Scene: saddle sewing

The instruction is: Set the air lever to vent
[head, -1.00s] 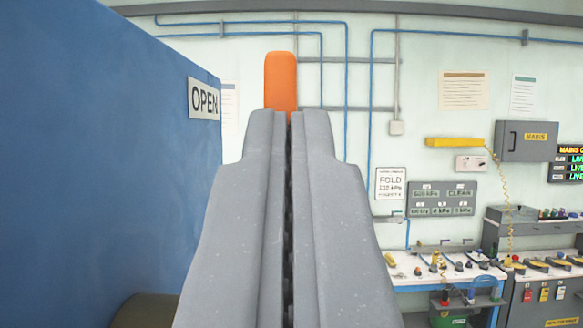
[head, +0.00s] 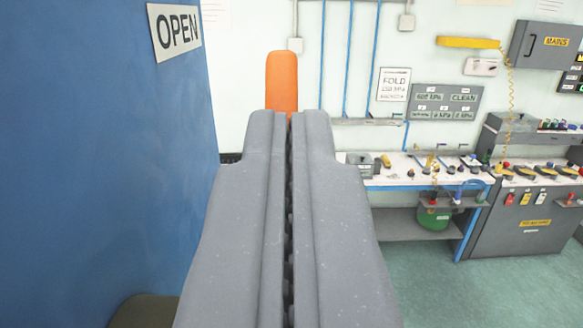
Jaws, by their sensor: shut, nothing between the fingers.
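My gripper (head: 289,116) fills the middle of the head view, its two grey fingers shut together with only a thin dark seam between them. An orange tip (head: 281,84) shows just past the finger ends. I cannot pick out the air lever for certain. Several small levers and fittings (head: 432,164) stand on the white bench (head: 405,178) at the right, well beyond my gripper, too small to tell which is which or how they are set.
A large blue panel (head: 100,170) with an OPEN sign (head: 175,30) stands close on the left. A grey cabinet (head: 530,225) with coloured tags stands right of the bench. A green container (head: 434,217) sits below the bench. Green floor (head: 450,285) is clear at the lower right.

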